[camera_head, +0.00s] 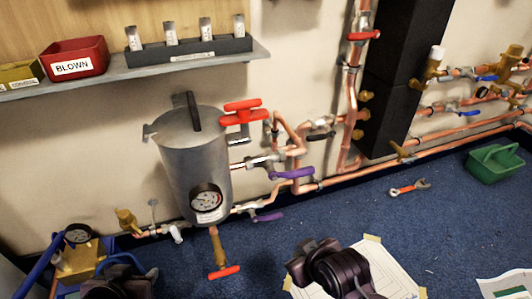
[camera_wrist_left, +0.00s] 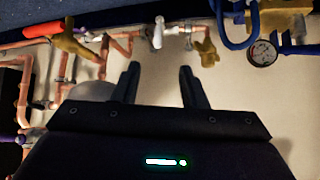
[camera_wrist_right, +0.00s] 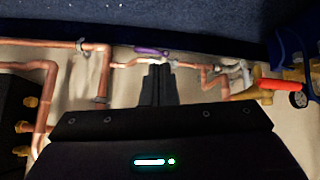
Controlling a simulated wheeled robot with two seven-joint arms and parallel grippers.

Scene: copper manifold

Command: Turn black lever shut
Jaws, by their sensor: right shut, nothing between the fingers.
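A dark upright handle (camera_head: 193,112) stands at the top of the grey tank (camera_head: 178,158) in the head view. A small dark grey lever valve (camera_head: 320,126) sits on the copper pipes to its right. I cannot tell for certain which is the black lever. My left gripper (camera_wrist_left: 158,85) is open and empty; in the head view only its dark top shows at the bottom left, below the tank. My right gripper (camera_wrist_right: 157,82) is shut and empty; in the head view (camera_head: 300,262) it is over the floor, right of the tank and apart from the pipes.
Red handles (camera_head: 242,112) and purple levers (camera_head: 292,173) project near the tank. A gauge (camera_head: 207,200) is on its front. A shelf (camera_head: 200,67) holds a red BLOWN bin (camera_head: 75,57). A black column (camera_head: 392,80), wrench (camera_head: 410,188) and green caddy (camera_head: 495,162) are at right.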

